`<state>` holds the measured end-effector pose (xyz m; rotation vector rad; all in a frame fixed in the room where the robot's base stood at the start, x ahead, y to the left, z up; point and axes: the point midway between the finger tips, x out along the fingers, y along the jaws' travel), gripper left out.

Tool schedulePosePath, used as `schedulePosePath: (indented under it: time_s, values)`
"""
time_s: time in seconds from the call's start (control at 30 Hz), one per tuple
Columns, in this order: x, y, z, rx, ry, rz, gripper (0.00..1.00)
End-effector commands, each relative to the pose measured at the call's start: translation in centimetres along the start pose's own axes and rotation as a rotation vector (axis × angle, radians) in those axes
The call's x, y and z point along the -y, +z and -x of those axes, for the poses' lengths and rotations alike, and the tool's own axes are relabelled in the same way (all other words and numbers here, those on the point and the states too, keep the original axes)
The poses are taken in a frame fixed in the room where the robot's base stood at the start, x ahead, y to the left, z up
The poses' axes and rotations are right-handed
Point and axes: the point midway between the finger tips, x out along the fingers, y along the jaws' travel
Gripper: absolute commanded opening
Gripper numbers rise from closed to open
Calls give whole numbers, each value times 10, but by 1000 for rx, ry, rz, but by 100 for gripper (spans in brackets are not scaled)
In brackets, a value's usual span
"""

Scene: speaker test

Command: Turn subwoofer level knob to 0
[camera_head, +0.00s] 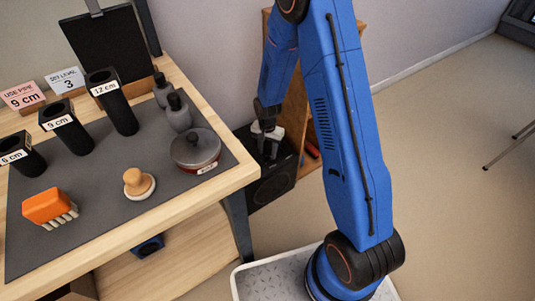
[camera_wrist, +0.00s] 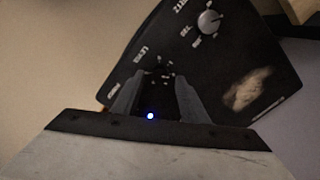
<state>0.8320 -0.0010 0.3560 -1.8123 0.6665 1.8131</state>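The subwoofer (camera_head: 272,184) is a black box on the floor beside the table in the head view. Its dark panel (camera_wrist: 240,60) fills much of the wrist view. A round silver knob (camera_wrist: 208,21) with scale marks shows at the upper right of that panel. The printed word Level (camera_wrist: 140,54) is left of a ring of small marks (camera_wrist: 163,71); I cannot make out the knob there. My gripper (camera_wrist: 160,82) points at these marks with its fingers apart and a dark gap between them. It also shows above the box in the head view (camera_head: 268,145). Contact is unclear.
A wooden shelf (camera_head: 296,97) stands behind the subwoofer.

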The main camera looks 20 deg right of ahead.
Motion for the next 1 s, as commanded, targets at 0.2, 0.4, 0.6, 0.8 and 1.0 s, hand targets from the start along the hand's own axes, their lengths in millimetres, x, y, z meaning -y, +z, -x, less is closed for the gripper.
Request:
schedulePosePath:
  time_s: [0.2, 0.4, 0.6, 0.8, 1.0]
  values:
    - [0, 0, -13, 0, 0, 0, 40]
    - [0, 0, -15, 0, 0, 0, 40]
    - [0, 0, -15, 0, 0, 0, 18]
    - [0, 0, -15, 0, 0, 1, 0]
    - [0, 0, -14, 0, 0, 27, 0]
